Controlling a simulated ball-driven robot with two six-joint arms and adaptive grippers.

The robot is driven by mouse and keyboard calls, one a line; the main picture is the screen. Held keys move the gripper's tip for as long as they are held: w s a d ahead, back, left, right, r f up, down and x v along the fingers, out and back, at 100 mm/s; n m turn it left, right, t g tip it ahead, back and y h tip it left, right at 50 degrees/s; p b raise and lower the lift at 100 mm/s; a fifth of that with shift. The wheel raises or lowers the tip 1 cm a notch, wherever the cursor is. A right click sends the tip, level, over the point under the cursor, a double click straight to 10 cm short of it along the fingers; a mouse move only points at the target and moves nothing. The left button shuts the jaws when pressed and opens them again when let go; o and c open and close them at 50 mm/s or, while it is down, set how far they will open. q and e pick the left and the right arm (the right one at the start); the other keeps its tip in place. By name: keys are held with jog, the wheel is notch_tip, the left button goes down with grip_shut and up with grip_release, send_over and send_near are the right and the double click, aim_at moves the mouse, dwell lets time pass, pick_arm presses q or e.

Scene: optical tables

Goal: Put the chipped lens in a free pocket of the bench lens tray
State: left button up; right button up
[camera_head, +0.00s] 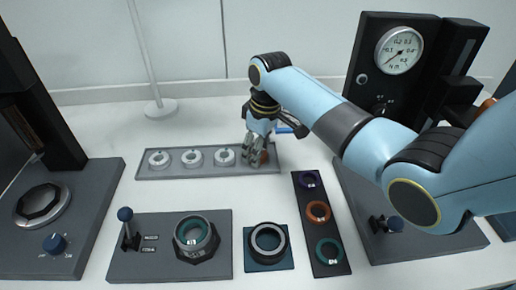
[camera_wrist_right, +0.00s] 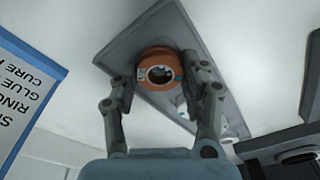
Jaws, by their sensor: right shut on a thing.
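My right gripper (camera_head: 257,160) is at the right end of a long grey tray (camera_head: 146,175). Its fingers are shut on an orange-rimmed lens (camera_wrist_right: 160,72), one on each side in the right wrist view (camera_wrist_right: 162,95). In the head view only a sliver of the orange lens (camera_head: 265,157) shows beside the fingers. The lens is over or in the tray's right end; I cannot tell if it touches. A chip cannot be made out. Three pale round pieces (camera_head: 192,157) sit along the tray to the left. My left gripper is not in view.
A dark tray (camera_head: 300,196) in front holds purple, orange and teal rings. Nearby are a square block with a grey ring (camera_head: 268,240) and a lever panel with a teal-lined ring (camera_head: 194,235). A gauge unit (camera_head: 400,50) stands at back right.

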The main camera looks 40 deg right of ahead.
aim_at(263, 155)
jog(key=o, duration=0.9)
jog(key=shift+o, duration=0.2)
notch_tip(263, 155, up, 12)
jog(key=s, duration=0.1)
jog(key=shift+s+d, duration=0.15)
jog(key=shift+d, duration=0.2)
jog(key=shift+r+p, duration=0.15)
jog(key=shift+p, duration=0.15)
